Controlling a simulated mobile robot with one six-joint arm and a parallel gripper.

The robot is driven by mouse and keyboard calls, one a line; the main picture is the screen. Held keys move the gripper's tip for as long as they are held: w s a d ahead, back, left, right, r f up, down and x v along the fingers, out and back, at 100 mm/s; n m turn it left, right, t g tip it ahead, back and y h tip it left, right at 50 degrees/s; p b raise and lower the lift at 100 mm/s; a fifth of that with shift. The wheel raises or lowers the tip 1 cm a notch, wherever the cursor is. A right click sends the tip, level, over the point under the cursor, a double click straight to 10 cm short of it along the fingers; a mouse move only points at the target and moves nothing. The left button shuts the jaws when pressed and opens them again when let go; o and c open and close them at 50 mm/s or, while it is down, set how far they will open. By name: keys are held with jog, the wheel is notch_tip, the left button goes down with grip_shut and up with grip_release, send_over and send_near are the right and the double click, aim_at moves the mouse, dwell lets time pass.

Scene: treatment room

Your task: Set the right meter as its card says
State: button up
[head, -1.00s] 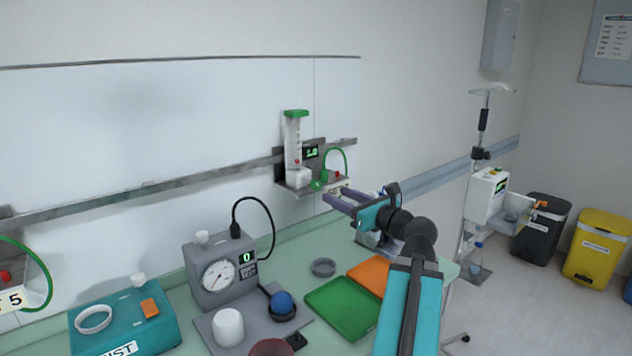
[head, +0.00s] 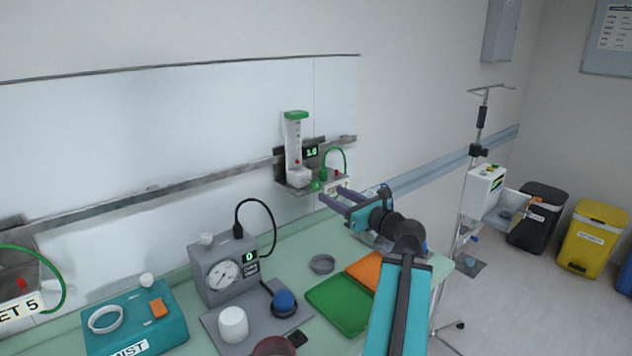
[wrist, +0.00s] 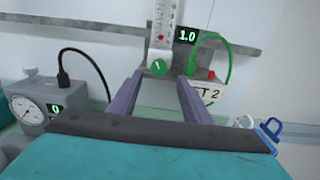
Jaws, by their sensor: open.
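The right meter (head: 293,150) hangs on the wall rail, a clear tube with a green cap. Its display (wrist: 187,36) reads 1.0. In the wrist view its card (wrist: 208,94) reads "T 2", the front partly hidden by a finger. Its round green knob (wrist: 159,67) has a white mark, and a red bead (wrist: 161,37) shows low in the tube. My gripper (head: 334,199) is open and empty, in front of and below the meter; in the wrist view its fingers (wrist: 158,82) point at the knob, one on each side, apart from it.
A green hose (wrist: 228,55) loops at the meter's right. Another meter's card (head: 18,309), "ET 5", shows at the left edge. Below on the bench stand a grey gauge box (head: 207,260), green tray (head: 340,305), orange tray (head: 365,270) and grey ring (head: 321,264).

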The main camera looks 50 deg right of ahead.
aim_at(318, 187)
jog(key=p, duration=0.2)
jog(key=shift+w+r+p, duration=0.1)
jog(key=shift+w+p, duration=0.2)
jog(key=shift+p, duration=0.05)
jog(key=w, duration=0.2)
jog(key=w+p, duration=0.1)
jog(key=w, duration=0.5)
jog(key=shift+w+d+p, duration=0.15)
jog(key=shift+d+p, duration=0.15)
jog(key=shift+d, duration=0.1)
jog(key=shift+c, duration=0.4)
jog(key=c, duration=0.9)
jog(key=shift+f, duration=0.2)
jog(key=shift+c, duration=0.2)
jog(key=shift+b, duration=0.4)
